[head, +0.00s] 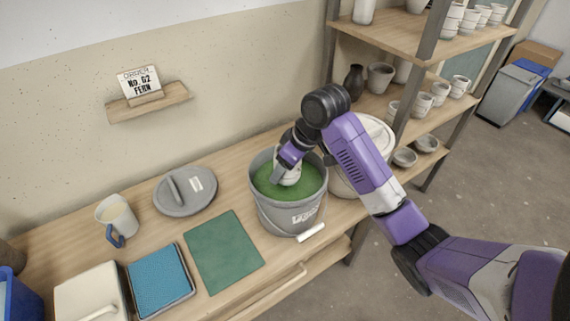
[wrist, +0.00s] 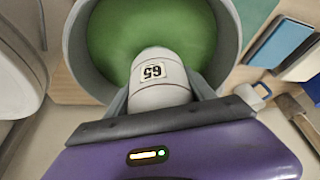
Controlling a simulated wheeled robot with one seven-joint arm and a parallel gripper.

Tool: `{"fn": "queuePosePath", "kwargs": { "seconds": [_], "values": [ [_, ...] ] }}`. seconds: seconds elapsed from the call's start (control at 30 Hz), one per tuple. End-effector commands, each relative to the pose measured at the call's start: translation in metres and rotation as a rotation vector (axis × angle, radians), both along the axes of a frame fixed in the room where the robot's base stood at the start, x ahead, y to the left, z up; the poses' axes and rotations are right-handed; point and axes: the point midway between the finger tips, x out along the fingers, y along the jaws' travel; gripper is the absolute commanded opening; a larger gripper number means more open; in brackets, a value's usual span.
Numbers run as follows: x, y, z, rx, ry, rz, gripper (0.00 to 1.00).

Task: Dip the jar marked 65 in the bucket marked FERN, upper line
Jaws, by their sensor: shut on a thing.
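The white jar marked 65 (wrist: 155,82) is held between the fingers of my gripper (wrist: 160,110), its label upside down in the wrist view. Thin lines run around the jar. In the head view the jar (head: 289,177) is inside the mouth of the grey bucket (head: 287,213), its lower end at the green glaze (head: 268,186). I cannot tell whether it touches the glaze or how deep it is. My gripper (head: 287,158) is shut on the jar from above. The bucket's front lettering is too small to read surely.
A grey lid (head: 185,190), a jug (head: 117,218), a green mat (head: 224,250) and a blue tray (head: 160,279) are left of the bucket. A pale bucket (head: 347,181) and shelves of pots (head: 410,48) stand right.

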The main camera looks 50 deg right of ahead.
Motion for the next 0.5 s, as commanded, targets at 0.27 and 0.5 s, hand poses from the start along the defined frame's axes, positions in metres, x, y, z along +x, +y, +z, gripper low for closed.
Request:
{"fn": "queuePosePath", "kwargs": {
  "seconds": [0.27,0.5],
  "values": [
    [0.0002,-0.0004,-0.0043,-0.001,-0.001,0.001,0.05],
    [0.0001,-0.0002,-0.0096,-0.001,-0.001,0.001,0.05]
  ]
}}
